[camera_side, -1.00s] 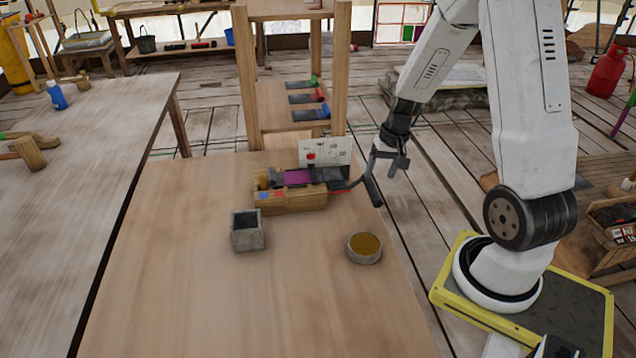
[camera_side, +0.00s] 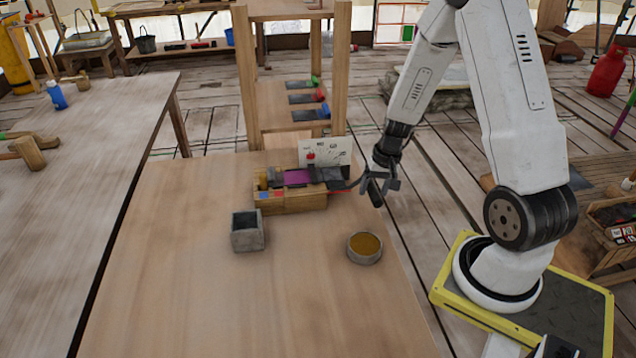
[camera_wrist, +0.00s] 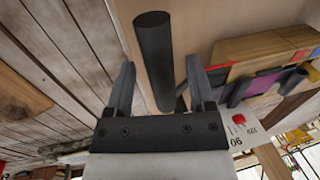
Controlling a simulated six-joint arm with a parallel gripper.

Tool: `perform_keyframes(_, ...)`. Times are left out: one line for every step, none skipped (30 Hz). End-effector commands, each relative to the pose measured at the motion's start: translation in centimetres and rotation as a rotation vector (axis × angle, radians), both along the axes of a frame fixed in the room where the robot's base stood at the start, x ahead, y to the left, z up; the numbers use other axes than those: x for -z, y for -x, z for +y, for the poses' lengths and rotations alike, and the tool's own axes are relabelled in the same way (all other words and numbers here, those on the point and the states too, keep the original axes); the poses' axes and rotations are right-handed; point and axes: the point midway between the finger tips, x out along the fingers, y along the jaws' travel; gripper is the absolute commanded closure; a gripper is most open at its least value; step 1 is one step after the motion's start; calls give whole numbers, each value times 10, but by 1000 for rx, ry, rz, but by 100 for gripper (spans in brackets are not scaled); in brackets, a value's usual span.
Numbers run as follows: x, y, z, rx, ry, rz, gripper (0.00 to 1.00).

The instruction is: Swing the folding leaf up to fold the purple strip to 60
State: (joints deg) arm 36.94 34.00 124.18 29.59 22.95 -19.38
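The purple strip (camera_side: 297,177) lies flat across the top of a wooden folding block (camera_side: 290,204) and also shows in the wrist view (camera_wrist: 266,82). The dark folding leaf (camera_side: 333,177) lies low at the block's right end. Its dark round handle (camera_wrist: 153,55) shows in the wrist view between my two fingers, with visible gaps on both sides. My gripper (camera_side: 378,189) is open at the handle, right of the leaf; in the side view it mostly hides the handle. A white angle plate (camera_side: 337,152) with markings stands behind the block, near a red knob (camera_side: 310,156).
A grey square cup (camera_side: 247,237) stands in front of the block, and a round dish (camera_side: 365,257) with yellowish-brown contents is front right. A wooden rack (camera_side: 245,80) stands behind the block. The table's (camera_side: 240,310) front is clear.

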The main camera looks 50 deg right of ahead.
Motion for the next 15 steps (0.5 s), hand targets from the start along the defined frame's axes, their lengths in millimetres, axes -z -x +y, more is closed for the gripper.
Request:
perform_keyframes(0,0,0,0,0,0,47)
perform_keyframes(0,0,0,0,0,0,57)
perform_keyframes(0,0,0,0,0,0,70)
perform_keyframes(0,0,0,0,0,0,79)
perform_keyframes(0,0,0,0,0,0,89)
perform_keyframes(0,0,0,0,0,0,100)
perform_keyframes(0,0,0,0,0,0,100)
perform_keyframes(0,0,0,0,0,0,100)
perform_keyframes(0,0,0,0,0,0,100)
perform_keyframes(0,0,0,0,0,0,100)
perform_keyframes(0,0,0,0,0,0,100)
perform_keyframes(0,0,0,0,0,0,100)
perform_keyframes(0,0,0,0,0,0,100)
perform_keyframes(0,0,0,0,0,0,100)
perform_keyframes(0,0,0,0,0,0,100)
